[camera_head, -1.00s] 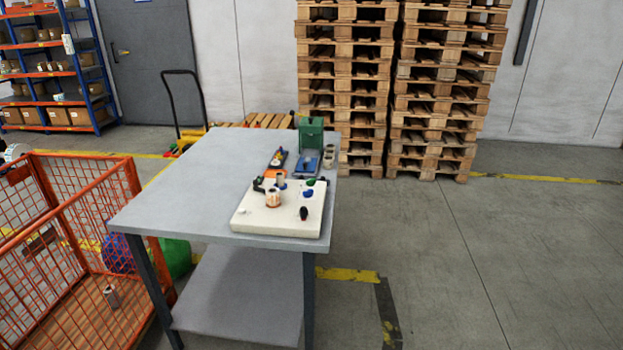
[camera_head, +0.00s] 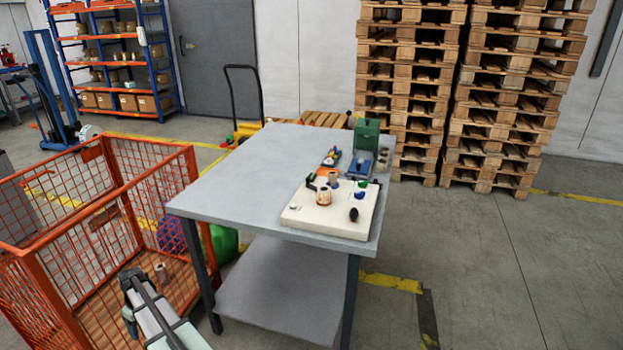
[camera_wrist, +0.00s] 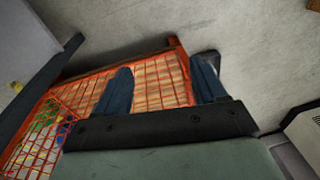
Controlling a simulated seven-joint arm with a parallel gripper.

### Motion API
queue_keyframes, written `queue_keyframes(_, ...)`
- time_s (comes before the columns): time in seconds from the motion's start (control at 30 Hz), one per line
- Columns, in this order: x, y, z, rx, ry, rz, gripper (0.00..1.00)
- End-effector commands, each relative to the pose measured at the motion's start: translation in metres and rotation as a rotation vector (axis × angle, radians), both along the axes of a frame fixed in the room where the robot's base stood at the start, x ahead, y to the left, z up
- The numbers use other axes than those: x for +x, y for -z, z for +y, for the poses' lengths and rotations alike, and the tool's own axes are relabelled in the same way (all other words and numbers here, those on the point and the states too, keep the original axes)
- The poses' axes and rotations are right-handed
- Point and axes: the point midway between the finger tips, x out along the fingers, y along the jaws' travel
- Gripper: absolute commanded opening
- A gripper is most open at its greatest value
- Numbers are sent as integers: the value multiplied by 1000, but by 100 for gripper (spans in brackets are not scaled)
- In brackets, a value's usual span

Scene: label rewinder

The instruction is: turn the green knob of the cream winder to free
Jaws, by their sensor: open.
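The cream winder (camera_head: 310,217) lies as a flat block on the right part of the grey table. Its small green knob (camera_head: 362,184) is near the far right corner; how it is turned is too small to tell. A blue knob (camera_head: 361,195) and a black knob (camera_head: 354,214) stand nearer, and a label roll (camera_head: 323,196) sits at its left. My gripper (camera_head: 130,283) is low over the orange mesh cage, left of the table and well apart from the winder. In the wrist view, its two fingers (camera_wrist: 166,65) are spread with nothing seen between them.
The orange mesh cage (camera_head: 168,142) stands left of the grey table (camera_head: 245,190). A blue device (camera_head: 360,167) and a green box (camera_head: 367,135) are behind the winder. Pallet stacks (camera_head: 411,75) rise beyond. The table's left half is clear; open floor lies to the right.

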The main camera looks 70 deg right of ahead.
Motion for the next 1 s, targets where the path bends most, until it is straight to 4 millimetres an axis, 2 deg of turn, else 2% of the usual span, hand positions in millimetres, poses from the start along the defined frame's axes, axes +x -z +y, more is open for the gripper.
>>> queue_keyframes(0.03, 14, -18, -25, -11, 8, -29, 70)
queue_keyframes(0.17, 34, -64, -76, -37, 13, -92, 70)
queue_keyframes(0.3, 48, -117, -133, -74, 20, -157, 70)
queue_keyframes(0.5, 57, -202, -213, -135, 25, -245, 70)
queue_keyframes(0.6, 53, -246, -256, -171, 33, -284, 70)
queue_keyframes(0.67, 44, -274, -285, -192, 45, -305, 70)
queue_keyframes(0.7, 33, -291, -305, -204, 59, -315, 70)
queue_keyframes(0.73, 23, -300, -319, -211, 72, -318, 70)
queue_keyframes(0.87, -27, -318, -369, -223, 146, -315, 70)
queue_keyframes(1.0, -87, -331, -417, -227, 236, -303, 70)
